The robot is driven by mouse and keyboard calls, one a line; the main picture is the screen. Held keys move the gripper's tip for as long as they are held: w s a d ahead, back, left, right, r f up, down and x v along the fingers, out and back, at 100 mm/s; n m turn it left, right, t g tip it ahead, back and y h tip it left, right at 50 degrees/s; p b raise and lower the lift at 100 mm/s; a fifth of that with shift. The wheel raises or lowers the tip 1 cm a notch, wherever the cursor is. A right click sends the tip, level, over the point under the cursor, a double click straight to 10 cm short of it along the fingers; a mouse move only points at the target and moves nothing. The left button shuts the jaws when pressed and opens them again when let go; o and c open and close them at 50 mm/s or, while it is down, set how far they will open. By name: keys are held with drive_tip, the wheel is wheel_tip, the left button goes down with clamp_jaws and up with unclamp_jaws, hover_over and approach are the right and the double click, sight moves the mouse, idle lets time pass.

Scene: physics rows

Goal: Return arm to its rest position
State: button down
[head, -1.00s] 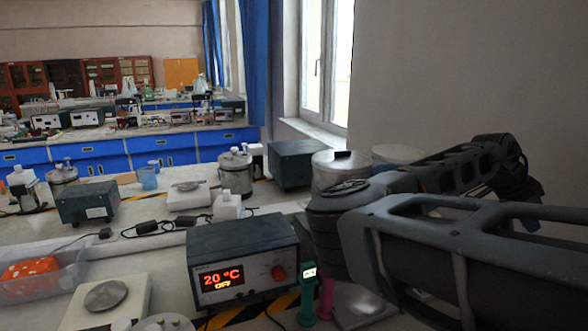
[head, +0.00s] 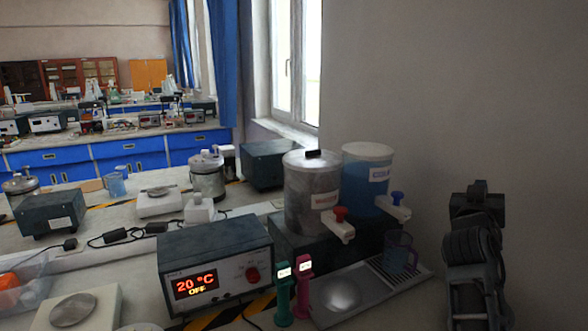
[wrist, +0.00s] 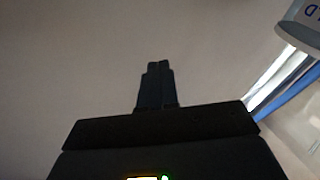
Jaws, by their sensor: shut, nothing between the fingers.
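My arm (head: 476,262) is folded upright at the right of the head view, in front of the bare wall. In the wrist view my gripper (wrist: 158,68) points at the plain wall. Its two fingers are together with nothing between them. In the head view I cannot make out the fingertips.
Two dispensers, one grey (head: 312,195) and one blue (head: 366,185), stand left of my arm. A measuring cup (head: 399,252) stands on a drip tray (head: 420,272) close by. A heater box (head: 215,265) reads 20 °C OFF. Green (head: 284,300) and pink (head: 303,290) handheld devices stand beside it.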

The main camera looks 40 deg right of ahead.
drive_tip(key=s+a+f+n+t+y, duration=0.1)
drive_tip(key=a+f+n+t+y, duration=0.35)
drive_tip(key=a, duration=0.45)
drive_tip(key=s+a+f+n+t+y, duration=0.1)
drive_tip(key=a+f+n+t+y, duration=0.3)
drive_tip(key=a, duration=0.6)
drive_tip(key=s+a+f+n+t+y, duration=0.1)
drive_tip(key=a+f+n+t+y, duration=0.35)
drive_tip(key=a, duration=0.45)
drive_tip(key=s+a+f+g+y, duration=0.1)
drive_tip(key=s+a+g+y, duration=0.2)
drive_tip(key=s+a, duration=1.4)
drive_tip(key=a+y, duration=0.3)
drive_tip(key=shift+s+f+m, duration=0.2)
drive_tip(key=shift+m, duration=0.2)
